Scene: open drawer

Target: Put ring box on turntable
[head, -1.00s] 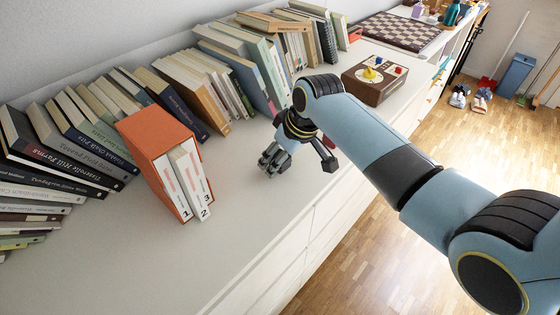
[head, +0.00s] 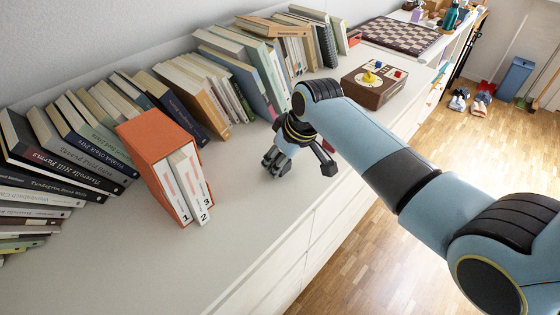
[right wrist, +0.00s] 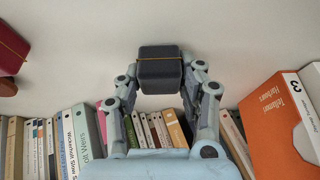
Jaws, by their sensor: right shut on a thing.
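The ring box (right wrist: 160,68) is a small dark grey box with a thin gold line around it. In the right wrist view it sits between the two fingers of my right gripper (right wrist: 160,82), which is shut on it. In the head view my right gripper (head: 276,163) points down low over the white cabinet top, right of the orange slipcase; there the box is mostly hidden by the fingers. I cannot make out a turntable in either view. My left gripper is not in view.
An orange slipcase (head: 156,150) with white volumes stands left of the gripper. Rows of books line the wall. A brown game box (head: 375,84) and a checkered board (head: 403,35) lie farther back. The white top (head: 250,215) in front is clear.

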